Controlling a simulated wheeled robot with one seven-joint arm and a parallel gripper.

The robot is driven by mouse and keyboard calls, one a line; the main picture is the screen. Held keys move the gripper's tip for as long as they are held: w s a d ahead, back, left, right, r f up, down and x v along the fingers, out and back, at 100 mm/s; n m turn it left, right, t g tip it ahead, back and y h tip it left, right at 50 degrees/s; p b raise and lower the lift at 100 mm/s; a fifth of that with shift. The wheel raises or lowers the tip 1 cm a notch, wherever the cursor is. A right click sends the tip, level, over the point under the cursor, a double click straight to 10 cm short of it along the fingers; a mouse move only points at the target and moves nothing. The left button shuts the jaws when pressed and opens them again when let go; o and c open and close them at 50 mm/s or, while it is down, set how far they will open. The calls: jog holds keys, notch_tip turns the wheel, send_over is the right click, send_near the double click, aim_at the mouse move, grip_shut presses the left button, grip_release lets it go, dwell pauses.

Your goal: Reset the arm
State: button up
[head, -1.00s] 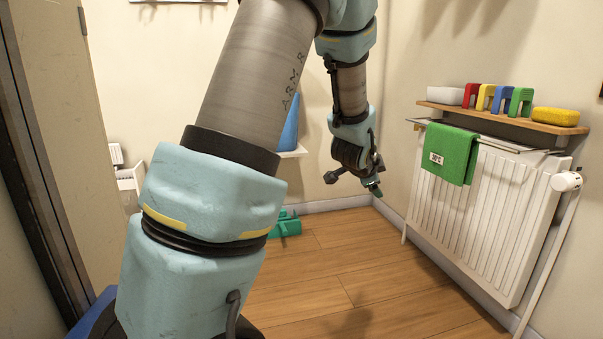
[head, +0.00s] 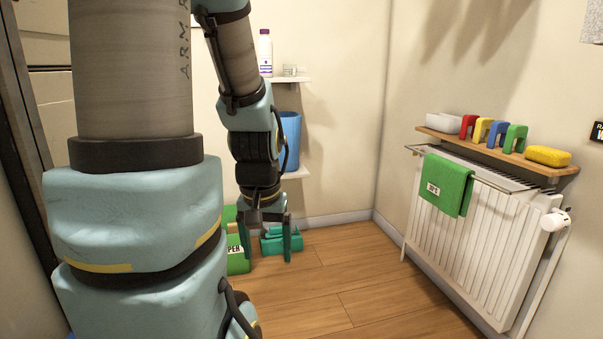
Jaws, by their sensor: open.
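My gripper (head: 267,246) hangs at the end of my arm, left of the middle in the head view, with its fingers pointing down. The two green-tipped fingers are apart and nothing shows between them. The gripper is in front of a green box with a partly hidden label (head: 238,262) and a teal-green object (head: 283,243) on the floor, and covers parts of both. I cannot tell how far the fingertips are from them.
A white radiator (head: 470,235) stands at the right wall with a green towel (head: 446,185) on its rail. A wooden shelf (head: 500,152) above it holds several coloured pieces and a yellow sponge (head: 548,156). Wall shelves behind the arm hold a white bottle (head: 265,50) and a blue container (head: 291,138). The middle floor is clear.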

notch_tip(320, 180, up, 33)
jog(key=p, duration=3.1)
